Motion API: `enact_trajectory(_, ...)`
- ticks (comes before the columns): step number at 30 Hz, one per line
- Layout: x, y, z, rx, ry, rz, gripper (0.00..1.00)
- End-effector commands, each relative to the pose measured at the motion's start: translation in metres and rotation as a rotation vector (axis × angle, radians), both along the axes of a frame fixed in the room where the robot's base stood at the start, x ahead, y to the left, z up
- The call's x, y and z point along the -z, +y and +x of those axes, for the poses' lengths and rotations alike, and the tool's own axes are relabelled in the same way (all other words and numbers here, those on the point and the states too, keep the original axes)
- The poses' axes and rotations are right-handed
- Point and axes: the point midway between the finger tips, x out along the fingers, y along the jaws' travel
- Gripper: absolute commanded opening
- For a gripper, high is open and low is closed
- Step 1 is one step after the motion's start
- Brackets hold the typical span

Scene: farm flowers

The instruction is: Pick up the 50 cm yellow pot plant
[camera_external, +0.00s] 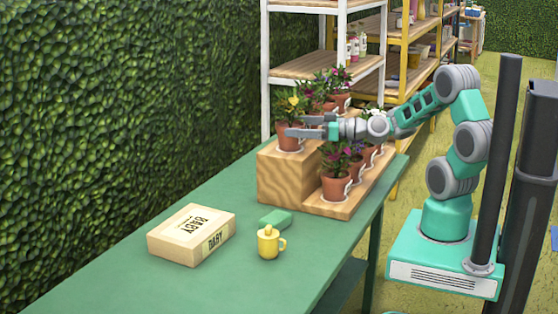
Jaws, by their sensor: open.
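The yellow-flowered pot plant (290,106) stands upright in a terracotta pot on the upper step of a wooden stand, at its near left end. My gripper (298,126) reaches in from the right, level with the upper part of this pot. Its jaws are open and point left. One finger crosses in front of the pot and the other lies farther back by its rim, so the pot appears to be between them. I cannot tell whether either finger touches it. Part of the pot is hidden by the near finger.
The stepped wooden stand (283,178) holds several other potted flowers close by, including a magenta one (337,175) on the lower step. Shelves (300,67) stand behind.

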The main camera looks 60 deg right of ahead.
Motion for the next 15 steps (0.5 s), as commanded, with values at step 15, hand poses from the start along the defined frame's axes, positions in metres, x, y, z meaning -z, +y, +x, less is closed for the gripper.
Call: enact_trajectory(15,0.000,0.005,0.018,0.001,0.000,0.001,0.86)
